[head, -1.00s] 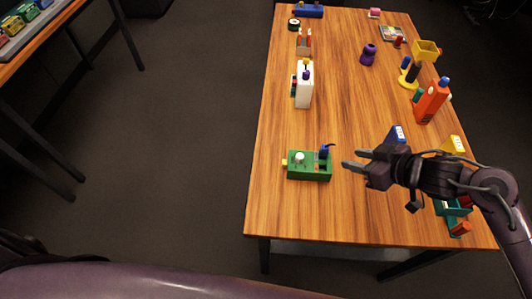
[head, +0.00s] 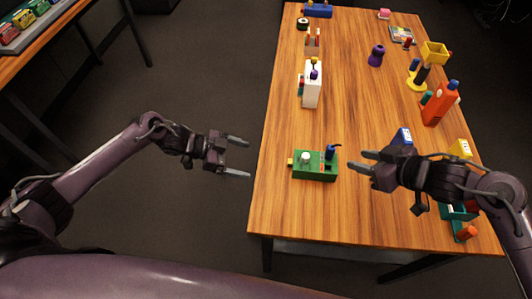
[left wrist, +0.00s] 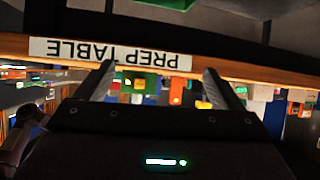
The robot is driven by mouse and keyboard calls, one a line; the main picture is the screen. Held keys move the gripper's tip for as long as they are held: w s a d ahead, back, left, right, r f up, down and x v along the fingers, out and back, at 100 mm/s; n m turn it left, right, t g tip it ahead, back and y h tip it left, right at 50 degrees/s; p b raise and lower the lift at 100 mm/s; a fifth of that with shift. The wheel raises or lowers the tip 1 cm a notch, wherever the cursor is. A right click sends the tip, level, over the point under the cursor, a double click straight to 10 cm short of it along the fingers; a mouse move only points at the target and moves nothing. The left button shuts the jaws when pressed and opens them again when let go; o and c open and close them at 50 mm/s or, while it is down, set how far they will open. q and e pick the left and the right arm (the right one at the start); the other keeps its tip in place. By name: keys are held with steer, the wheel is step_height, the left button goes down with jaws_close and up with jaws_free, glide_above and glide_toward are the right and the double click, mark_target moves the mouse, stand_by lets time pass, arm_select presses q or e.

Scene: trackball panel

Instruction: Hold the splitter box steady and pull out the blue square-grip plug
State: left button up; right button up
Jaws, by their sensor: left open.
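The green splitter box (head: 315,172) sits on the near part of the wooden table, with a white round part on its left half and a yellow piece at its left end. The blue plug (head: 330,152) stands upright in its right half. The box also shows in the left wrist view (left wrist: 152,84), small and upside down. My left gripper (head: 248,158) is open and empty, left of the box, just outside the table's left edge. My right gripper (head: 358,160) is open and empty, a short way right of the box, with its fingers pointing left towards the plug.
The table's left edge (head: 258,165) lies between my left gripper and the box. A white box (head: 312,84) stands farther back. The middle of the table is clear.

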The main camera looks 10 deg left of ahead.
arm_select(q)
steer(key=m+g+h, duration=0.2)
glide_toward(292, 161)
steer(key=shift+d+f, duration=0.85)
steer(key=shift+f, duration=0.2)
steer(key=shift+d, duration=0.4)
steer(key=x, duration=0.7)
steer(key=shift+d, duration=0.15)
